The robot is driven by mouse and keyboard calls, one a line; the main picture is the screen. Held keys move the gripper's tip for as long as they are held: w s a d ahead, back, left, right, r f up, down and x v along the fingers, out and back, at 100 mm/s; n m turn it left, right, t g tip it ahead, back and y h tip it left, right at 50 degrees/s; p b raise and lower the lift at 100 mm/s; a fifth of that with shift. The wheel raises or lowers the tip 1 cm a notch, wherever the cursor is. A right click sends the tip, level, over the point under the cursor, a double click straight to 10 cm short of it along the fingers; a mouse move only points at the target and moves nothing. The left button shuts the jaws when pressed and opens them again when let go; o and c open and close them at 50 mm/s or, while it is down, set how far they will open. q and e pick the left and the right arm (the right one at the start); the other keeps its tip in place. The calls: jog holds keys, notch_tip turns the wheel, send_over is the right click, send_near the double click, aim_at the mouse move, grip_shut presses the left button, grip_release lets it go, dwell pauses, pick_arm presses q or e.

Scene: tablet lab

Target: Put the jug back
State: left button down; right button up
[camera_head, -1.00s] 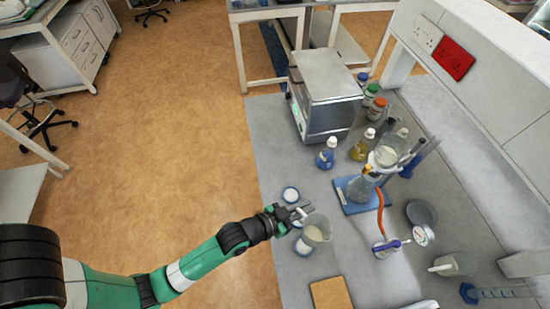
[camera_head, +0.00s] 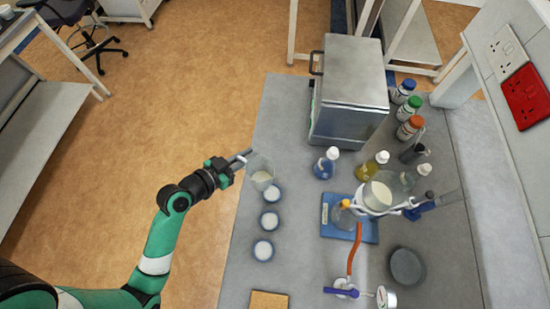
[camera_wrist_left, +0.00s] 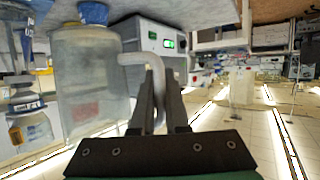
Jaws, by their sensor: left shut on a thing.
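The clear jug (camera_head: 261,170) is at the left edge of the grey bench, just past the far end of a row of white-topped dishes. Something pale shows inside it. My left gripper (camera_head: 243,157) reaches in from the left and is shut on its handle. In the left wrist view the jug (camera_wrist_left: 88,85) fills the left side, and its pale handle (camera_wrist_left: 135,62) runs between the fingers (camera_wrist_left: 160,100). I cannot tell whether its base touches the bench. My right gripper is not in view.
The dishes (camera_head: 269,220) stand near the jug. A metal box (camera_head: 348,90) stands at the back. A blue bottle (camera_head: 325,164), a yellow bottle (camera_head: 372,165) and a flask setup on a blue base (camera_head: 365,228) are to the right. A wooden block (camera_head: 268,300) lies at the front.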

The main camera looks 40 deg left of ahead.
pick_arm(q)
jog(key=w+a+f+b, duration=0.1)
jog(key=w+f, duration=0.2)
jog(key=w, duration=0.1)
jog(key=w+a+f+b, duration=0.1)
jog(key=w+a+f, duration=0.1)
jog(key=w+f, duration=0.1)
jog(key=w+a+f+b, duration=0.2)
jog(key=w, duration=0.3)
jog(key=shift+f, duration=0.4)
jog(key=shift+w+f+b, duration=0.15)
jog(key=shift+f+b, duration=0.55)
jog(key=shift+f, duration=1.2)
jog(key=shift+r, duration=0.1)
jog(key=shift+f, duration=0.25)
jog(key=c, duration=0.9)
grip_release()
jog(key=shift+r, duration=0.1)
